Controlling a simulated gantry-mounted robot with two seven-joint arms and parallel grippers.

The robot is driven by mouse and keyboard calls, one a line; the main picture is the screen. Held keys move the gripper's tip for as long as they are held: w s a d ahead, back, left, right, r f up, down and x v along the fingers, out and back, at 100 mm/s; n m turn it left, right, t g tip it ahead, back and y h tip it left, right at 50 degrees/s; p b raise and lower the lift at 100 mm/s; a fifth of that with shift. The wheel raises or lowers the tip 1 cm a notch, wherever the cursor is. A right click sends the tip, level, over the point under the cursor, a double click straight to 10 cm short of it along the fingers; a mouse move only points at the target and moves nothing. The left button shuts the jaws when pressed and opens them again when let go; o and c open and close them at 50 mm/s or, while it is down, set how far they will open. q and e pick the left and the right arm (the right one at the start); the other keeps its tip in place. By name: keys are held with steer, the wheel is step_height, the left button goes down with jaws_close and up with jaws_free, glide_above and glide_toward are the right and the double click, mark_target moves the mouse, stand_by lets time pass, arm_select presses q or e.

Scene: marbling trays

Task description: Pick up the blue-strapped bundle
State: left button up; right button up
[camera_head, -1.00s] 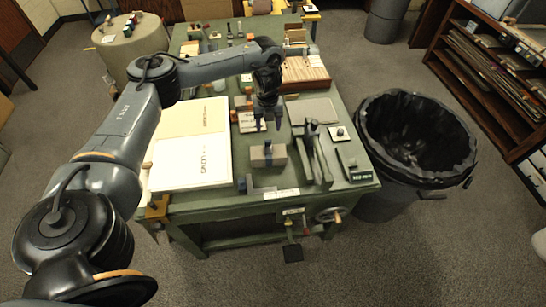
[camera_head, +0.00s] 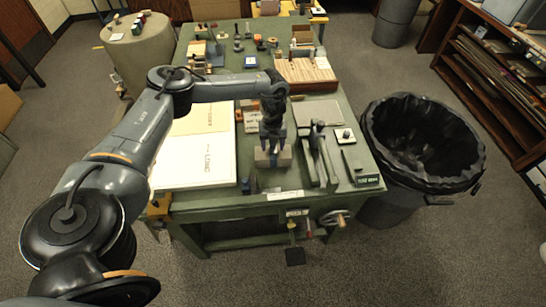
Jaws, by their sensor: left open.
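The fingertips are at about the height of the bundle's top. I cannot tell whether they touch it. The gripper hides most of the bundle's top and its strap. My right gripper is not in view.
A metal press-like tool (camera_head: 320,160) stands close to the right of the bundle. Large pale boards (camera_head: 195,160) lie to the left. A wooden block set (camera_head: 306,70) and small items stand behind. A black-lined bin (camera_head: 425,145) stands right of the green table (camera_head: 225,205).

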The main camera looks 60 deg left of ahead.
arm_select(q)
jaws_close()
stand_by(0.3)
steer(key=shift+r, duration=0.15)
stand_by(0.3)
